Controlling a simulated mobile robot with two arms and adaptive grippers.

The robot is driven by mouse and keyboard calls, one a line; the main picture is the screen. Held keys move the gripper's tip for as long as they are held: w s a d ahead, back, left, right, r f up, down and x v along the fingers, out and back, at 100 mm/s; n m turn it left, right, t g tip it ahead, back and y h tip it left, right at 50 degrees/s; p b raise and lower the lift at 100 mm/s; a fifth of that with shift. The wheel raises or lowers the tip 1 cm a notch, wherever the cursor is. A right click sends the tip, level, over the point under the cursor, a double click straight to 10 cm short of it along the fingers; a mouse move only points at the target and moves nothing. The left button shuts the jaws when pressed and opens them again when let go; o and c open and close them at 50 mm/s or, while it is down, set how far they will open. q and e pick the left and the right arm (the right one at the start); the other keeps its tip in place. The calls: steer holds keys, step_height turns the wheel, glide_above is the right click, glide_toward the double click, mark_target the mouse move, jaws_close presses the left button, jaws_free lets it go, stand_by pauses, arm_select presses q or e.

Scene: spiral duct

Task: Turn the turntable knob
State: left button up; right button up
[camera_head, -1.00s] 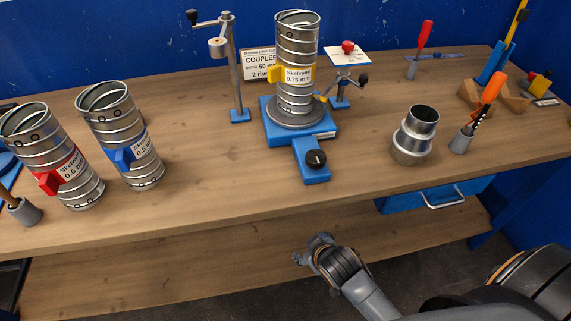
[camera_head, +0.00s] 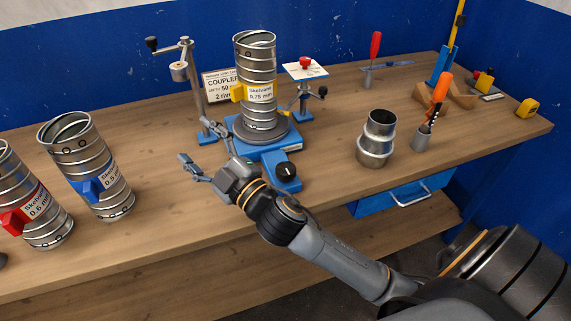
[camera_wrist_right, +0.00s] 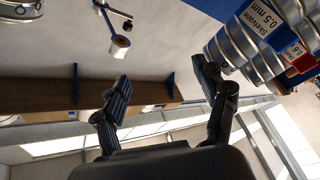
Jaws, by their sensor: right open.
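The turntable is a blue base (camera_head: 279,153) with a grey round plate (camera_head: 262,134) that carries an upright spiral duct (camera_head: 257,70) with a yellow clip. My left gripper is not in view.
A duct with a blue clip (camera_head: 88,160) and one with a red clip (camera_head: 30,205) stand at the left. A crank stand (camera_head: 192,90) rises behind my gripper. A metal coupler (camera_head: 377,140) and a tool cup (camera_head: 422,137) stand to the right.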

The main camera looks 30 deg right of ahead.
steer(key=s+a+r+n+g+y, duration=0.1)
steer(key=a+r+n+g+y, duration=0.35)
steer(key=n+y, duration=0.35)
steer(key=s+a+r+n+g+y, duration=0.2)
steer(key=a+r+n+g+y, duration=0.3)
steer(key=n, duration=0.6)
steer(key=n+g+h, duration=1)
steer(key=h, duration=0.8)
glide_toward(286, 168)
step_height(286, 168, down, 9)
steer(key=shift+w+a+r+p, duration=0.1)
steer(key=shift+w+a+p, duration=0.1)
steer(key=shift+p, duration=0.5)
